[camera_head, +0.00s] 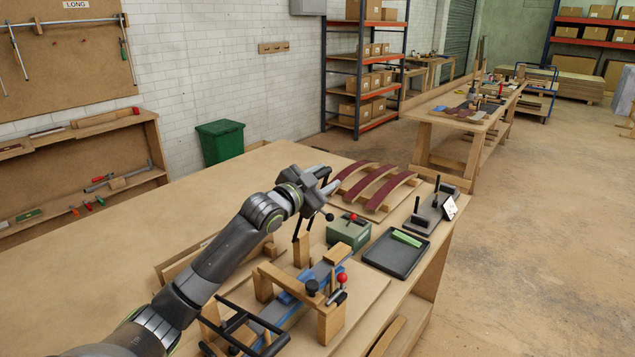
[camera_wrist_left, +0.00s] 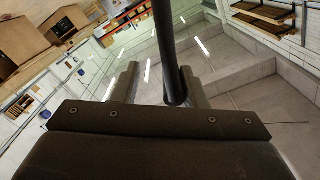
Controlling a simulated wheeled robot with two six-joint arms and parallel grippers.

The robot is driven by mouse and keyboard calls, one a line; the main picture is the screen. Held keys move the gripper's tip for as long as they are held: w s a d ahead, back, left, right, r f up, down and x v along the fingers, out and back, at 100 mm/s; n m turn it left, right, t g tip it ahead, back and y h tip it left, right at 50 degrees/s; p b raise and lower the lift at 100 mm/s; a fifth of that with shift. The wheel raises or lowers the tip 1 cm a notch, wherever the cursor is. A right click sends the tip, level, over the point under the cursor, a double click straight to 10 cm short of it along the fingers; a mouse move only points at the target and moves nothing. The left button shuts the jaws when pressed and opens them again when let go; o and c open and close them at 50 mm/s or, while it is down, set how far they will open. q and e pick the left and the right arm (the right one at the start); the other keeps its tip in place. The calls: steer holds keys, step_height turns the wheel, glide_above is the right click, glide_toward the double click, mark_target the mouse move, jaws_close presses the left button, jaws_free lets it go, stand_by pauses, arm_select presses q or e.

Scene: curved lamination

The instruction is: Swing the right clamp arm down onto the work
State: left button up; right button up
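The clamping fixture (camera_head: 315,327) stands on a board at the front of the bench, with wooden posts, blue parts and a red-ball lever (camera_head: 342,278). A thin black clamp arm (camera_head: 297,227) stands raised above its far end, just under my left gripper (camera_head: 329,179). A black rod (camera_wrist_left: 167,45) lies between the left fingers (camera_wrist_left: 160,88) in the left wrist view, closer to the right finger, with a gap on the left side. The fingers are apart. A black barred frame (camera_head: 243,322) lies low at the fixture's near end. My right gripper is not in view.
Dark red curved strips (camera_head: 375,187) on wooden forms lie beyond the fixture. A green box (camera_head: 350,234), a black tray (camera_head: 396,253) and a dark stand (camera_head: 432,212) are on the right. The bench top (camera_head: 200,215) behind my left arm is largely clear.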

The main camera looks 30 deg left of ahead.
arm_select(q)
steer(key=s+a+p, duration=0.1)
steer(key=s, duration=1.6)
steer(key=shift+s+a, duration=0.15)
steer(key=shift+a, duration=0.1)
stand_by(0.5)
